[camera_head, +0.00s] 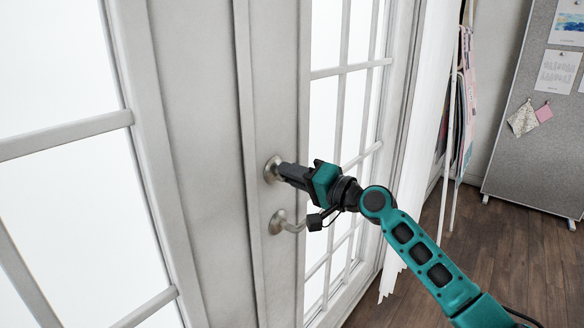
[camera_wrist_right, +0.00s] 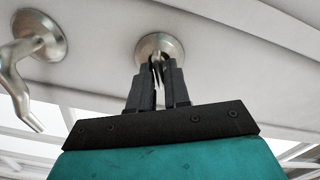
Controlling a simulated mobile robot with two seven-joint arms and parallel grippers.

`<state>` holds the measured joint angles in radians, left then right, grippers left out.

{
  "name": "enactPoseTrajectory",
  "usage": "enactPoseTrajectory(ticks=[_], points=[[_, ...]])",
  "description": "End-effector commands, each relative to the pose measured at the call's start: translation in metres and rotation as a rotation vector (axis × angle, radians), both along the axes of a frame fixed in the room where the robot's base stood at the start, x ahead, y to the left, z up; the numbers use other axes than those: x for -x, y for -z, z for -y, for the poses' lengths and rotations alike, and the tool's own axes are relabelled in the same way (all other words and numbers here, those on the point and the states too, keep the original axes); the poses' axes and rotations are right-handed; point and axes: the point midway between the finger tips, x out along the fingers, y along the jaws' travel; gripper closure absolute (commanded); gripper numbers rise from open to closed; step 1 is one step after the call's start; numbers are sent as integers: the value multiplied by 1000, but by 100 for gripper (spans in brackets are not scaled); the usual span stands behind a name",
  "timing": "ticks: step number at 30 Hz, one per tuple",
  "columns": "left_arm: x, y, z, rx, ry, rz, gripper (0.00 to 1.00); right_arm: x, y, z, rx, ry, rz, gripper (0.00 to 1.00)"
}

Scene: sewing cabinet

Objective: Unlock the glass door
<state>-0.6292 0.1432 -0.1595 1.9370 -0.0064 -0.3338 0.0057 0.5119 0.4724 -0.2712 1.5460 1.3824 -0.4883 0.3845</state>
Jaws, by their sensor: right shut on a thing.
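The glass door (camera_head: 176,120) is white with panes and stands closed, as far as I can see. Its round metal lock (camera_head: 271,169) sits above the lever handle (camera_head: 283,223). My right gripper (camera_head: 283,173) reaches in from the right and is shut at the lock. In the right wrist view, the gripper's two dark fingers (camera_wrist_right: 157,82) are closed on the lock's thumb piece (camera_wrist_right: 156,62), in front of the round plate (camera_wrist_right: 160,46). The fingers hide most of the thumb piece. My left gripper is not in view.
The lever handle (camera_wrist_right: 22,80) is close beside the gripper in the right wrist view. A white curtain (camera_head: 425,130) hangs right of the door. A grey pinboard (camera_head: 510,150) stands farther right on the wooden floor (camera_head: 500,240).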

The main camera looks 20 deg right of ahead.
Motion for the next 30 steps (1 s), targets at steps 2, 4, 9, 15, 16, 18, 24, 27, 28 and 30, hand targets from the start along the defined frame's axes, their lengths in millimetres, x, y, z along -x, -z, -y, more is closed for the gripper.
enactPoseTrajectory(ticks=[2, 4, 9, 15, 16, 18, 24, 27, 28, 30], points=[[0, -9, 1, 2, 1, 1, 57, 0, -2, 0, -61, 0, -42, 100], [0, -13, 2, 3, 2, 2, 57, 0, -1, 0, -111, -1, -76, 100], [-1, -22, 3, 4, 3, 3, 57, 0, 0, 0, -217, 0, -148, 100], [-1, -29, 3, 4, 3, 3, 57, 0, 1, 0, -311, 0, -209, 100], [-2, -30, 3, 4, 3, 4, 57, 0, 1, 0, -322, 0, -217, 100], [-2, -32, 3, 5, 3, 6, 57, 0, 2, 0, -341, -1, -231, 100], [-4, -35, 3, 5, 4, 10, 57, 0, 3, 0, -375, 0, -255, 100], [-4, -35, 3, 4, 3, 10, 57, 0, 3, 0, -382, -1, -258, 100], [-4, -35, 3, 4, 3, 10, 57, 0, 3, 0, -383, -1, -259, 100], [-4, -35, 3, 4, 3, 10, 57, 0, 3, 0, -383, -1, -259, 100]])
